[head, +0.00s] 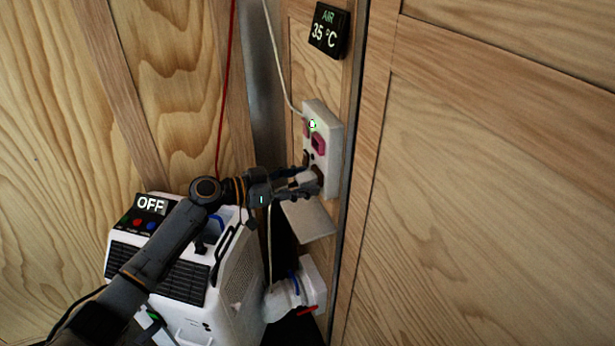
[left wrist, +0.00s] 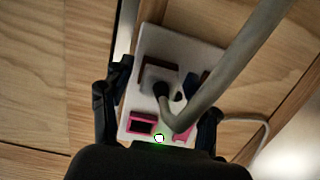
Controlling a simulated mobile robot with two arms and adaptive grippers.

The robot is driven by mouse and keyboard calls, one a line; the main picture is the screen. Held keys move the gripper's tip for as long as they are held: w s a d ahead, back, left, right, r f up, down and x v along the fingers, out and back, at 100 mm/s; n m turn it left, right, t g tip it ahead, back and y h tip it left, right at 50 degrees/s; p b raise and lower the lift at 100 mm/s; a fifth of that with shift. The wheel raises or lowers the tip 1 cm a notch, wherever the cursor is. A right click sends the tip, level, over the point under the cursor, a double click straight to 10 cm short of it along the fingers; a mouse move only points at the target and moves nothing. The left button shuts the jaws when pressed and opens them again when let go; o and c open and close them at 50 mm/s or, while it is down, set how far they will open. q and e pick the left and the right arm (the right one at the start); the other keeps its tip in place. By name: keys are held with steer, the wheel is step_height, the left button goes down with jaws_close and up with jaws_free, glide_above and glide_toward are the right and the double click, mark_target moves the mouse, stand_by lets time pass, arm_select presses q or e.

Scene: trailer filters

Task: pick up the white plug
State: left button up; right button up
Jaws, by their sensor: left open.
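The white plug (head: 306,179) sits at the lower part of the white socket panel (head: 334,150) on the wood wall in the head view. My left gripper (head: 309,176) is open, with one finger above the plug and the other below it. Whether the fingers touch it I cannot tell. In the left wrist view, the open fingers of my left gripper (left wrist: 160,112) stand on either side of the panel (left wrist: 190,50). A thick pale cable (left wrist: 225,70) crosses close in front and hides part of the panel. My right gripper is not in view.
The panel has a green light and pink sockets (head: 319,144). A white unit with an OFF display (head: 151,204) stands below my left arm. A white fitting (head: 283,298) is low on the wall. A red cord (head: 226,90) hangs behind. A temperature display (head: 329,30) is above.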

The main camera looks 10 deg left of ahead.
arm_select(q)
jaws_close()
steer(key=shift+a+r, duration=0.1)
steer(key=shift+s+a+r, duration=0.1)
steer(key=shift+a+r, duration=0.05)
steer(key=shift+a, duration=0.05)
steer(key=s+a+r+b, duration=0.3)
steer(key=s+a+r, duration=0.4)
steer(key=a, duration=0.4)
steer(key=shift+s+r, duration=0.25)
steer(key=shift+s, duration=0.1)
steer(key=shift+a+b, duration=0.1)
steer(key=shift+b, duration=0.25)
steer(key=a+b, duration=0.1)
steer(key=s+a+b, duration=0.2)
steer(key=shift+s+a+f, duration=0.1)
steer(key=shift+a+f, duration=0.05)
steer(key=shift+f, duration=0.1)
